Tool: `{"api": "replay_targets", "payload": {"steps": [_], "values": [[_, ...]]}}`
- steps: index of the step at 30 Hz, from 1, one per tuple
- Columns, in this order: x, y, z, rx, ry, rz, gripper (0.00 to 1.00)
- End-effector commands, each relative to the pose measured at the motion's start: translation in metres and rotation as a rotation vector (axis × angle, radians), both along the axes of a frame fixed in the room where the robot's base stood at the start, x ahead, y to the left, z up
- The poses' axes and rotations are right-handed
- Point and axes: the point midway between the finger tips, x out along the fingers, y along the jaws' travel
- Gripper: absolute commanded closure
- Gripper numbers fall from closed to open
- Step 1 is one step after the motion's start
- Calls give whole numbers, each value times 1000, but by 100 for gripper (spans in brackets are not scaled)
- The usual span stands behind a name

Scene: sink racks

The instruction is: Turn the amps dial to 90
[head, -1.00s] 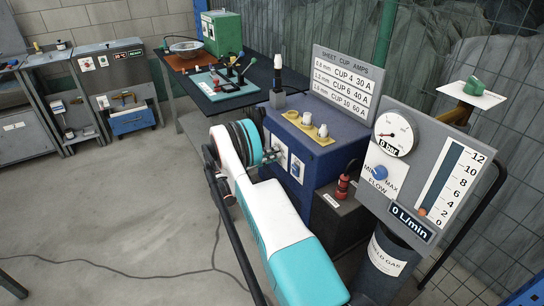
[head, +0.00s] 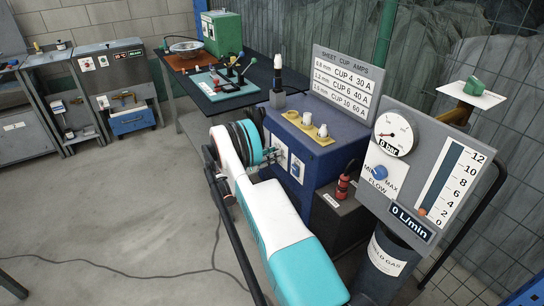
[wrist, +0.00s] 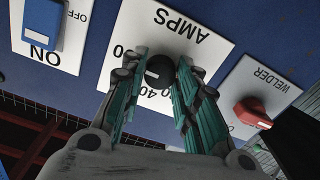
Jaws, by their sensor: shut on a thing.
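The amps dial is a round black knob (wrist: 160,70) on a white AMPS plate (wrist: 212,22), upside down in the wrist view. My gripper (wrist: 159,66) has its teal fingers on either side of the knob and is shut on it. The fingers and knob cover much of the scale, so I cannot read the setting; a "40" shows below the knob. In the head view my gripper (head: 281,153) meets the front of the blue welder box (head: 322,190), and the dial is too small to make out there.
A blue ON/OFF switch (wrist: 43,24) and a red WELDER knob (wrist: 252,113) flank the dial in the wrist view. The gas panel (head: 425,170) stands right of the welder. A cup-amps sign (head: 344,83) stands behind it. The floor at left is open.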

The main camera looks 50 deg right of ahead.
Motion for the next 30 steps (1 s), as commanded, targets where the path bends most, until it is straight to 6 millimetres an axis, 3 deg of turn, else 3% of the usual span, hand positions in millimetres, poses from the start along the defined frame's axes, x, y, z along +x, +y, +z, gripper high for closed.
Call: {"api": "replay_targets", "payload": {"steps": [17, 18, 20, 30], "values": [[-1, 1, -3, -4, -32, -3, 95], [-1, 1, -3, -4, -32, -3, 65], [-1, 1, -3, -4, -32, -2, 51], [0, 1, -1, -8, -30, 0, 50]]}}
